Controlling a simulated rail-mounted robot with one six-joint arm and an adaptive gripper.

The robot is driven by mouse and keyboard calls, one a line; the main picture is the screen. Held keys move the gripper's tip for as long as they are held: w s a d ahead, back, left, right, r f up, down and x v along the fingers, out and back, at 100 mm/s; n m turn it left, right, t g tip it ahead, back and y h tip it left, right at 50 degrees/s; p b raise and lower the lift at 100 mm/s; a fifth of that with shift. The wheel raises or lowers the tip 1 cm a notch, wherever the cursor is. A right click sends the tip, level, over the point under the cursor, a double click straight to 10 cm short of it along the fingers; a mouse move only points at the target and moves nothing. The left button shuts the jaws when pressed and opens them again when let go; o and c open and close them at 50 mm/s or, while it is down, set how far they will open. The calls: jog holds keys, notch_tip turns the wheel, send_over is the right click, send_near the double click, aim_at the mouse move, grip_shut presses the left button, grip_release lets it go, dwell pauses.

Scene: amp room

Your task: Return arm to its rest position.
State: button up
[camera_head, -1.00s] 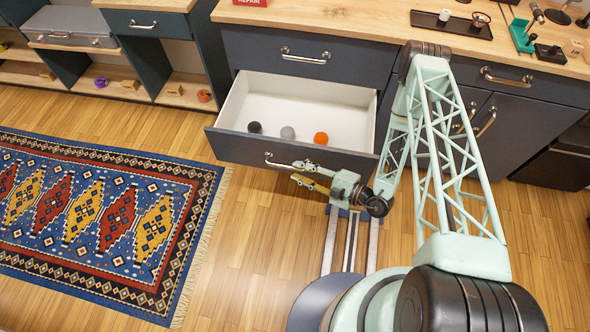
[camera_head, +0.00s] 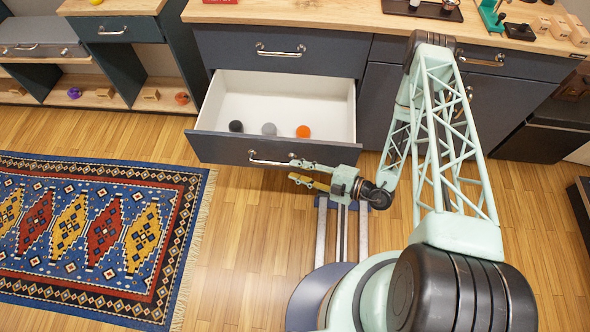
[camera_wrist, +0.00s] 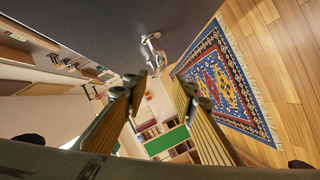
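My arm (camera_head: 440,140) reaches up and bends back down in front of the open drawer (camera_head: 225,147). My gripper (camera_head: 292,171) is at the drawer front, near the right end of its handle (camera_head: 262,160). The two fingers are spread with nothing between them. In the wrist view my gripper (camera_wrist: 157,85) shows its fingers apart, and the metal handle (camera_wrist: 153,50) lies beyond the fingertips against the dark front. I see a gap there, but the head view does not clearly show how wide it is.
The drawer holds a black ball (camera_head: 236,126), a grey ball (camera_head: 269,129) and an orange ball (camera_head: 303,131). A wooden worktop (camera_head: 300,12) with a dark tray (camera_head: 435,9) runs above. A patterned rug (camera_head: 90,235) lies at left. Bare floor (camera_head: 245,260) is free between rug and my base.

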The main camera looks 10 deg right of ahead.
jog(key=shift+r, duration=0.1)
dwell(0.6)
jog(key=w+a+r+n+g+y, duration=0.15)
jog(key=r+n, duration=0.25)
jog(key=r, duration=0.5)
jog(key=w+a+r+n+g+y, duration=0.15)
jog(key=r+n, duration=0.25)
jog(key=r, duration=0.5)
jog(key=s+a+r+n+g+h, duration=0.1)
jog(key=s+r+n+g, duration=0.25)
jog(key=r+n, duration=0.7)
jog(key=s+r+n+g+h, duration=0.25)
jog(key=r+n+g, duration=0.3)
jog(key=r, duration=1.05)
jog(key=s+d+r+n+t+h, duration=0.1)
jog(key=s+d+r+n+h, duration=0.2)
jog(key=s+r+n, duration=0.45)
jog(key=s+d+r+n+h, duration=0.3)
jog(key=s+r+n+h, duration=0.1)
jog(key=s+r+n, duration=0.4)
jog(key=s+d+r+n+t+h, duration=0.5)
jog(key=s+d+r+n+t, duration=0.1)
jog(key=s+d+r+n, duration=0.3)
jog(key=shift+s+d+r+t+h, duration=0.4)
jog(key=shift+s+d+r, duration=0.45)
jog(key=shift+d+r, duration=0.45)
